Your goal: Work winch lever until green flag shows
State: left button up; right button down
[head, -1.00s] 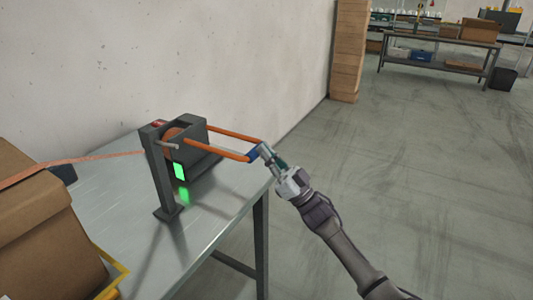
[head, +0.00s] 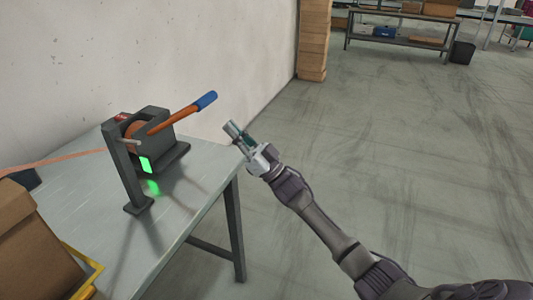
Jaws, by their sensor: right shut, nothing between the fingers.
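The winch (head: 155,135) stands on a metal table in the head view, a dark housing with an orange drum. Its orange lever (head: 178,117) with a blue grip (head: 205,101) points up and to the right. A bright green flag (head: 146,165) shows on the front of the winch and reflects on the tabletop. My right gripper (head: 233,130) is shut and empty, to the right of the blue grip and a little lower in the picture, apart from it. My left gripper is not in view.
An orange strap (head: 62,161) runs left from the winch. The metal table (head: 185,205) ends below my gripper; open floor (head: 400,150) lies to the right. The wall is behind.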

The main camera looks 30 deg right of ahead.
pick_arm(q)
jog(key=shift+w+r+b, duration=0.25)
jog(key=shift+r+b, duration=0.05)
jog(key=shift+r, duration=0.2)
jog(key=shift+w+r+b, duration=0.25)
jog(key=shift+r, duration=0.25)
pick_arm(e)
jog(key=v, duration=1)
jog(key=shift+s+d+r, duration=0.2)
jog(key=shift+r, duration=0.15)
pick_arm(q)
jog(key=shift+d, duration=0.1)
